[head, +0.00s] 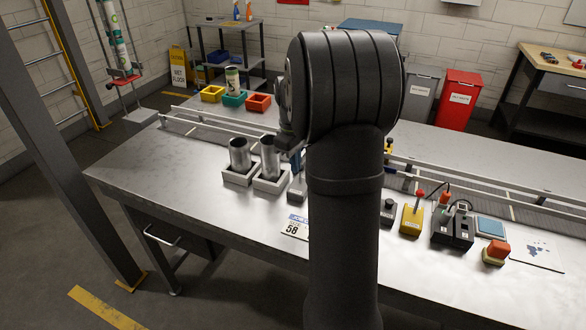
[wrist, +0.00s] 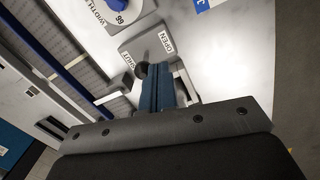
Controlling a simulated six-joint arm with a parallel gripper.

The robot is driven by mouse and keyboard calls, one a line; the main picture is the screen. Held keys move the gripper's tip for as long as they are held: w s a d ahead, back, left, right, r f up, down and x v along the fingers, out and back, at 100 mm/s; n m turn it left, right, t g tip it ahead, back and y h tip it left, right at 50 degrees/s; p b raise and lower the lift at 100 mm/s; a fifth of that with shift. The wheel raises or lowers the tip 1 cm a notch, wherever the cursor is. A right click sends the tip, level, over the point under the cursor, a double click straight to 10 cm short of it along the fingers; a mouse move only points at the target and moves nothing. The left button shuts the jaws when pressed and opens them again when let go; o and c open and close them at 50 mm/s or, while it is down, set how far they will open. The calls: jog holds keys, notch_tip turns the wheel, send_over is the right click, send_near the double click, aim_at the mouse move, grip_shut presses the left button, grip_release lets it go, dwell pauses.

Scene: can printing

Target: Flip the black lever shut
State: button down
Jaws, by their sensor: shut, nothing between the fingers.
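In the wrist view, a grey box (wrist: 150,42) carries an OPEN label (wrist: 167,43) and a SHUT label (wrist: 127,59). The black lever (wrist: 141,69) shows as a round dark knob beside my fingertips, nearer the SHUT label. Its exact angle is hard to tell, as is whether my fingers touch it. My gripper (wrist: 160,82) has blue fingers, closed together and empty, just over the box's near edge. In the head view, part of a grey box (head: 297,188) shows left of my arm. My arm hides most of the gripper and the lever there.
A white dial plate marked WIDTH (wrist: 118,12) with a blue knob lies beside the box. Two metal cylinders (head: 239,152) stand in white holders left of my arm. A yellow control box (head: 412,220) and red button (head: 497,251) stand right. A railed conveyor (head: 480,186) runs behind.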

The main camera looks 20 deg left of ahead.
jog(key=w+g, duration=0.2)
jog(key=shift+w, duration=0.35)
jog(key=shift+r, duration=0.2)
jog(key=shift+r, duration=0.65)
jog(key=shift+s, duration=0.1)
jog(key=shift+s+a+r, duration=0.1)
jog(key=shift+s+r, duration=0.1)
jog(key=shift+r, duration=0.05)
notch_tip(320, 180, up, 11)
jog(key=w+a, duration=0.1)
jog(key=shift+w, duration=0.25)
